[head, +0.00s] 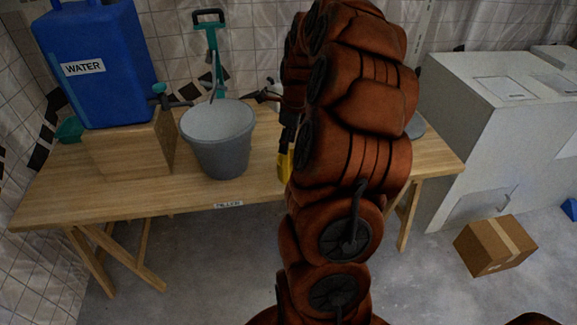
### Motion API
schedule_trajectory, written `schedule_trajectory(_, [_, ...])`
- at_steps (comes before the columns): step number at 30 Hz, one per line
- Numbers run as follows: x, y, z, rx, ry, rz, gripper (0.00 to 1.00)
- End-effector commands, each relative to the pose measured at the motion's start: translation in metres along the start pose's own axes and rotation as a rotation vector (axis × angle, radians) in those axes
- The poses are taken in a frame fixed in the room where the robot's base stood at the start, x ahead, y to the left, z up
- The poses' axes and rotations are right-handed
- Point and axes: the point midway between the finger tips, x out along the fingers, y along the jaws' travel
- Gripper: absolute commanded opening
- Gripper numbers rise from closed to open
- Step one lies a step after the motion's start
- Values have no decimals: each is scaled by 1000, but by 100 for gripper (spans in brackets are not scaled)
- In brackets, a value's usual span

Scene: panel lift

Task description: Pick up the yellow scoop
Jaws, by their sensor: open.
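A small yellow piece (284,166), which looks like part of the yellow scoop, shows at the left edge of my arm, near the front of the wooden table. The rest of it is hidden behind the arm. Just above it is a dark narrow part that appears to be my gripper (288,133). The gripper is open but mostly hidden by my arm. I cannot tell whether the yellow piece is between its fingers or touching them.
A grey bucket (219,150) stands on the table (60,198), left of my arm. A blue water container (95,95) sits on a wooden block (130,152). A teal-handled tool (212,50) is behind the bucket. A cardboard box (495,246) lies on the floor at right.

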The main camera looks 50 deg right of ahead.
Motion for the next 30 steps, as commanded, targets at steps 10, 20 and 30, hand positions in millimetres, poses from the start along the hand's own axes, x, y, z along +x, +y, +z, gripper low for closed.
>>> schedule_trajectory(10, [37, 4, -2, -4, 1, 5, 46])
schedule_trajectory(20, [49, 3, -1, -4, -2, -1, 46])
schedule_trajectory(30, [49, 3, -1, -4, -2, -1, 11])
